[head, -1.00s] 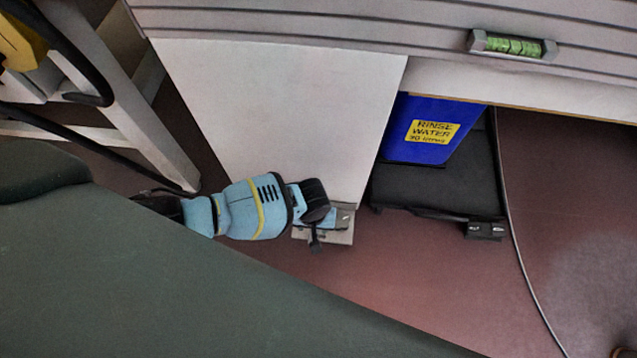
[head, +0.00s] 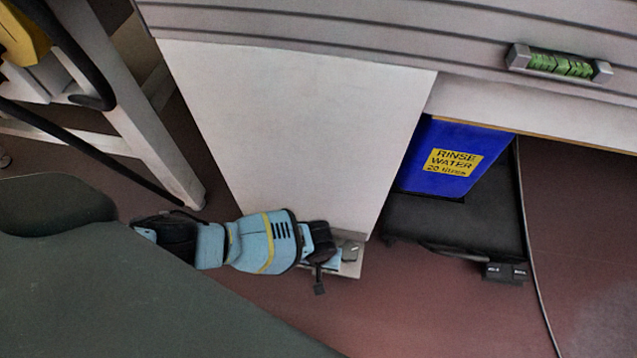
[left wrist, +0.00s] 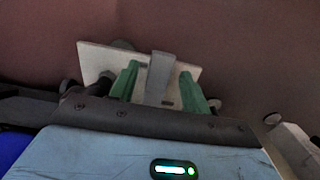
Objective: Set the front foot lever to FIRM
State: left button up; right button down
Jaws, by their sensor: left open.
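The front foot is a pale plate (head: 350,268) on the floor at the lower edge of the white panel; the wrist view shows it too (left wrist: 97,58). A grey upright lever (left wrist: 160,76) stands on the plate. My left gripper (head: 326,258) is at this foot and hides much of it in the head view. In the left wrist view its green fingers (left wrist: 161,92) are open, one on each side of the lever. I cannot tell whether they touch it. No FIRM mark is readable on the foot. My right gripper is not in view.
A white panel (head: 290,130) rises behind the foot. To its right, a blue rinse water container (head: 440,180) sits on a black base (head: 440,225) with a small labelled black block (head: 506,271). A cable (head: 530,230) runs down the right. A spirit level (head: 558,64) lies on the grey top.

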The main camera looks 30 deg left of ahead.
pick_arm(q)
jog(key=shift+c, duration=1.1)
jog(key=c, duration=0.8)
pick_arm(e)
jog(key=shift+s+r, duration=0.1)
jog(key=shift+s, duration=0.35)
